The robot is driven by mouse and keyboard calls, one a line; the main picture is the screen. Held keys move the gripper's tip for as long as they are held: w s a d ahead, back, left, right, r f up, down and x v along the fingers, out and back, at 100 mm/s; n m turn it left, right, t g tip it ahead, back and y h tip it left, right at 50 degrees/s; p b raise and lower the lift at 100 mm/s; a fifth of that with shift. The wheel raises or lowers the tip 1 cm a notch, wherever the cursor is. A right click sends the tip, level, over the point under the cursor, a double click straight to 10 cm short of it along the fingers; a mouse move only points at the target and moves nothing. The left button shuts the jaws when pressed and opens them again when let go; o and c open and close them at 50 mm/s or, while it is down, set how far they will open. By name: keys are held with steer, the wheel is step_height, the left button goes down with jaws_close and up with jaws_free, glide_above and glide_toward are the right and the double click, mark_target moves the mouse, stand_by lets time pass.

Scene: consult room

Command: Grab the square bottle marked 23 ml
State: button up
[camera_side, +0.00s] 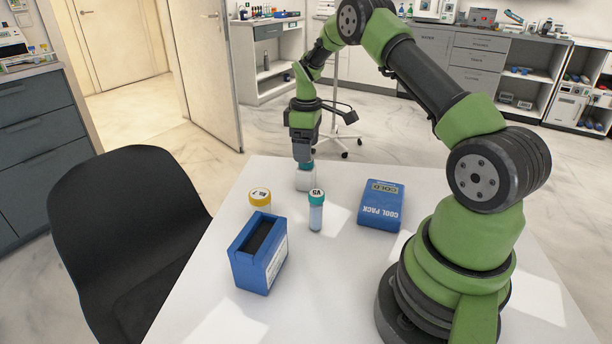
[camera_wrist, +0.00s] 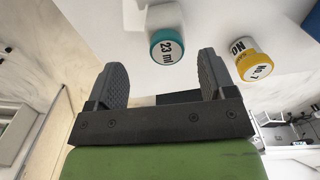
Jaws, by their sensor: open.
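The bottle marked 23 ml (camera_wrist: 166,48) has a teal cap with a white label in the wrist view. It lies just beyond the fingertips, between their lines. In the side view the white bottle (camera_side: 305,181) stands on the table directly under my gripper (camera_side: 302,160), its cap partly hidden by the fingers. My gripper, also in the wrist view (camera_wrist: 163,78), is open, with nothing between its two fingers. I cannot tell from these views whether the fingers touch the cap.
A yellow-capped jar (camera_side: 260,198) and a teal-capped tube marked V5 (camera_side: 316,211) stand nearby on the white table (camera_side: 333,277). A blue open box (camera_side: 259,254) is at the front left, and a blue cool pack (camera_side: 381,206) lies to the right. A black chair (camera_side: 125,225) stands at left.

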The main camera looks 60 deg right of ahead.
mark_target(306, 173)
steer(key=f, duration=0.7)
steer(key=shift+s+a+f, duration=0.15)
steer(key=shift+a+f, duration=0.05)
steer(key=shift+a, duration=0.15)
steer(key=c, duration=1)
